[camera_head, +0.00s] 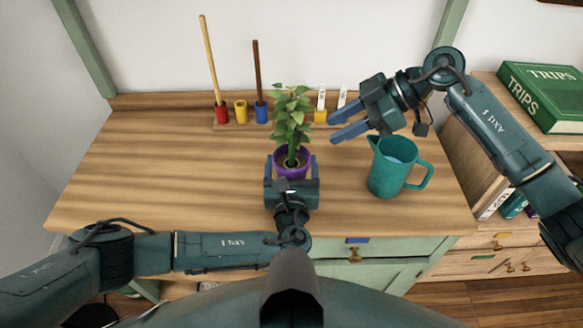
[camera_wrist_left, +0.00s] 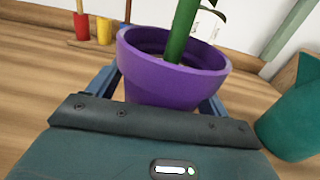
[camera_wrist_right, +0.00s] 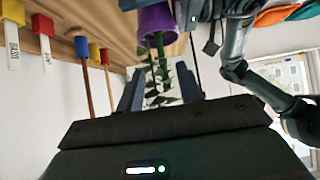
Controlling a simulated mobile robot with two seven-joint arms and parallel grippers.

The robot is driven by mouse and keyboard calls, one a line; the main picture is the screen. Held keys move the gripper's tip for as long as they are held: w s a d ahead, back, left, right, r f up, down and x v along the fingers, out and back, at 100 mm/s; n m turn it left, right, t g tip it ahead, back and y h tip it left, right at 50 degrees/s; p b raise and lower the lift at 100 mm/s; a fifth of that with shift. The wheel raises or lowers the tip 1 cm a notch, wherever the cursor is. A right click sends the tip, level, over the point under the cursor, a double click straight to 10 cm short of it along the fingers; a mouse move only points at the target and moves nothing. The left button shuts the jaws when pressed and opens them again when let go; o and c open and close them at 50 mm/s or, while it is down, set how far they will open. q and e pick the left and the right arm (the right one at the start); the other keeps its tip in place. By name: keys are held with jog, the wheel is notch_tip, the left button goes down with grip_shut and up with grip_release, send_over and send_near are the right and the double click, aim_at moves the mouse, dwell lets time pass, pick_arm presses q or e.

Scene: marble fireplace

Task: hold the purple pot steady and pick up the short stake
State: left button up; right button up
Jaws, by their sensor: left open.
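The purple pot (camera_head: 303,158) with a leafy green plant (camera_head: 291,117) stands upright on the wooden top. My left gripper (camera_head: 291,162) is open, with one finger on each side of the pot; the left wrist view shows the pot (camera_wrist_left: 170,80) between them, contact unclear. The short stake (camera_head: 257,72), dark brown, stands upright in a blue holder (camera_head: 261,111) at the back. In the right wrist view the stake (camera_wrist_right: 88,90) is left of my fingers. My right gripper (camera_head: 332,129) is open and empty, above the surface, right of the plant.
A taller pale stake (camera_head: 209,58) stands in a red holder (camera_head: 221,113); a yellow holder (camera_head: 240,111) beside it is empty. White labels (camera_head: 321,99) stand behind the right gripper. A teal jug (camera_head: 388,178) stands below the right arm. The tabletop's left side (camera_head: 150,165) is clear.

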pick_arm(q)
jog(key=shift+c, duration=0.2)
jog(key=c, duration=1.2)
